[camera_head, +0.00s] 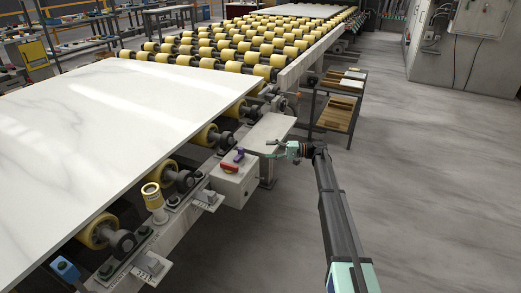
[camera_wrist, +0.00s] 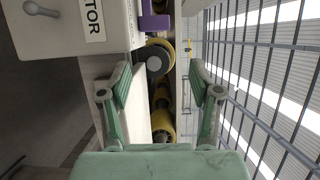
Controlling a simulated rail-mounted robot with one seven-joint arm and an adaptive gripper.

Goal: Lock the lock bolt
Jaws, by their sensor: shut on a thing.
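My gripper (camera_head: 277,149) is at the end of my dark arm, over the right side of a pale flat plate (camera_head: 268,132) beside the roller line. In the wrist view its two green fingers (camera_wrist: 161,88) stand wide apart, and I see nothing clasped between the pads. A purple part (camera_head: 239,155) and a red part (camera_head: 229,168) sit on a grey control box (camera_head: 236,186) left of my gripper. The purple part also shows at the top of the wrist view (camera_wrist: 155,22). I cannot tell for certain which part is the lock bolt.
A large white stone slab (camera_head: 120,105) lies on the left over yellow rollers (camera_head: 205,135). A yellow cylinder (camera_head: 152,195) stands at the slab's edge. A small cart (camera_head: 340,105) stands behind my gripper. The floor (camera_head: 430,170) to the right is clear.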

